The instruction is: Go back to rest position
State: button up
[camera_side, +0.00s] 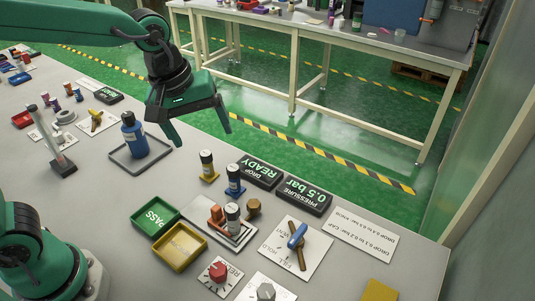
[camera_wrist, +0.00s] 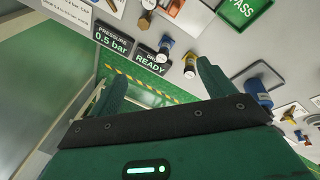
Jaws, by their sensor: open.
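My gripper (camera_side: 203,137) is open and empty, raised above the back edge of the grey table. Its two green fingers are spread apart; they also show in the wrist view (camera_wrist: 161,75). A blue bottle (camera_side: 133,138) stands upright in a grey tray (camera_side: 116,160), left of the gripper and apart from it. Another vial (camera_side: 232,219) stands at a metal plate with orange parts.
A green PASS tray (camera_side: 155,215) and a yellow tray (camera_side: 180,246) lie at the front. DROP READY (camera_side: 260,172) and 0.5 bar (camera_side: 303,195) displays stand at the back. A blue-handled valve (camera_side: 297,238) and a red knob (camera_side: 218,271) are to the right. Small items crowd the left.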

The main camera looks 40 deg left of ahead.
jog(key=s+a+m+t+y, duration=0.1)
jog(key=s+a+m+t, duration=0.1)
jog(key=s+a+m, duration=0.6)
jog(key=shift+s+a+r+m+t, duration=0.2)
jog(key=shift+s+a+m+t, duration=0.15)
jog(key=shift+s+a, duration=1.3)
jog(key=shift+c, duration=0.4)
dwell(1.8)
